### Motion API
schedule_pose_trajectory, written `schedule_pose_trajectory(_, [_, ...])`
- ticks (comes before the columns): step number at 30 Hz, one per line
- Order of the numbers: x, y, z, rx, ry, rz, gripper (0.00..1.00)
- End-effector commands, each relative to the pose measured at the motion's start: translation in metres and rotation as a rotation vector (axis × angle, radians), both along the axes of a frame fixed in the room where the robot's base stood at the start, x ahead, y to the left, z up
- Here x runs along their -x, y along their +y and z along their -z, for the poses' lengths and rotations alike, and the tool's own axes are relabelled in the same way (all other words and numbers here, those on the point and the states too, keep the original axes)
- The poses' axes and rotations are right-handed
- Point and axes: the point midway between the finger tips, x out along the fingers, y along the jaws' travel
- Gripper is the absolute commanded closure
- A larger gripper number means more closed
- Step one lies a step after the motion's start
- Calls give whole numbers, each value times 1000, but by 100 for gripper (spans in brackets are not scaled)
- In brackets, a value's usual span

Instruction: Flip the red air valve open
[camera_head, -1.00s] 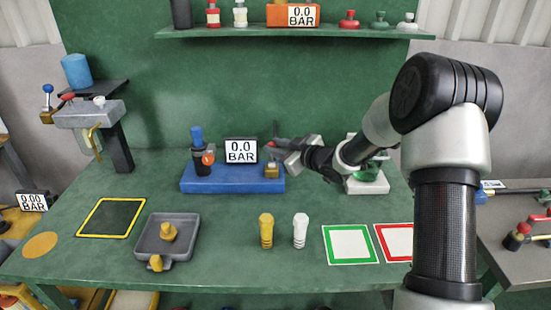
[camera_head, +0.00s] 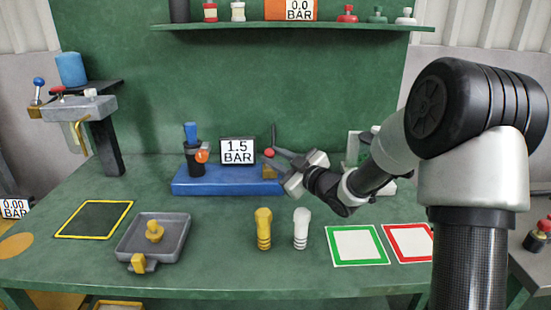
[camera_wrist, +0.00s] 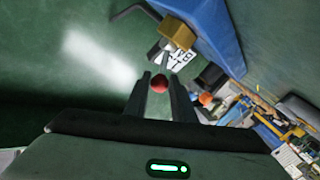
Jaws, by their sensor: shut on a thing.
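The red air valve shows as a red ball knob (camera_head: 268,152) above a brass block (camera_head: 271,171) at the right end of the blue base. In the wrist view the red knob (camera_wrist: 159,84) sits between my fingertips, with the brass block (camera_wrist: 176,31) just beyond it. My gripper (camera_head: 279,155) reaches in from the right and is shut on the knob; it also shows in the wrist view (camera_wrist: 160,88). A display (camera_head: 238,151) behind the blue base (camera_head: 215,184) reads 1.5 BAR. The lever between knob and block is mostly hidden.
A black unit with a blue top (camera_head: 193,150) stands on the base's left. Yellow (camera_head: 263,228) and white (camera_head: 301,228) fittings stand in front. A grey tray (camera_head: 178,243) is front left. Green-framed (camera_head: 330,255) and red-framed (camera_head: 392,254) squares lie at front right.

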Motion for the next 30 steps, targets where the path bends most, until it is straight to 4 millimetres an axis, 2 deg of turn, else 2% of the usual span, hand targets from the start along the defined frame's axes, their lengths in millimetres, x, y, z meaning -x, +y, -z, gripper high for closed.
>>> schedule_pose_trajectory(1, [5, 5, 15, 8, 25, -9, 100])
schedule_pose_trajectory(19, [7, 7, 15, 7, 25, -13, 100])
schedule_pose_trajectory(20, [7, 7, 15, 7, 25, -13, 76])
schedule_pose_trajectory(23, [7, 7, 14, 7, 24, -12, 59])
schedule_pose_trajectory(30, [5, 4, 10, 5, 15, -8, 59])
